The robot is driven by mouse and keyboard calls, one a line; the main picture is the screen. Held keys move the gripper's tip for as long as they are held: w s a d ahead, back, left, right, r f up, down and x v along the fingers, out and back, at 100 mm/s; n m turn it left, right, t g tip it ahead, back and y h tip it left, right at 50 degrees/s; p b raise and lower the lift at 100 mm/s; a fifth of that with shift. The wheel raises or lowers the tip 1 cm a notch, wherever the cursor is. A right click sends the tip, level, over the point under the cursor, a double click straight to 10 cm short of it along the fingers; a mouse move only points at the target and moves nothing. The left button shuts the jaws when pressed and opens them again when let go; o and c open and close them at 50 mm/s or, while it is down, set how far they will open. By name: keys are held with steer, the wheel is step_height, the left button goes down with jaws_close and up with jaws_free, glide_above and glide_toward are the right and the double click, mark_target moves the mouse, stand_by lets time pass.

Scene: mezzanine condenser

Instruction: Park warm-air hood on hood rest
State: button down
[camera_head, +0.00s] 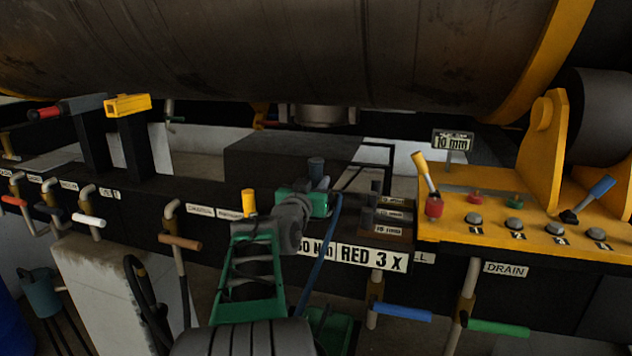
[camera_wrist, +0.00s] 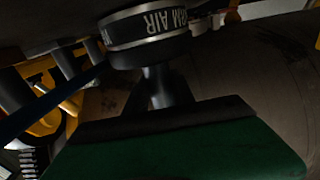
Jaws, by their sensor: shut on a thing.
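The warm-air hood is the dark round piece whose collar (camera_wrist: 148,35) reads "M AIR" in the wrist view. My gripper (camera_wrist: 168,80) is shut on it, just below the collar, with the green gripper body at the bottom. The contact between the fingers and the hood is mostly in shadow. A yellow-topped black post (camera_head: 127,105) at the left looks like the hood rest; its top is empty and well apart from my gripper.
A second post beside it carries a grey tool with a red end (camera_head: 65,107). A big drum (camera_head: 270,45) hangs overhead. A yellow control panel (camera_head: 530,218) with levers stands at the right. Several valve handles line the rail front. A black box (camera_head: 285,160) lies behind my gripper.

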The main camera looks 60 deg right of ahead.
steer(key=c, duration=1.5)
jaws_free()
steer(key=shift+f, duration=0.15)
steer(key=o, duration=0.4)
steer(key=shift+o, duration=0.2)
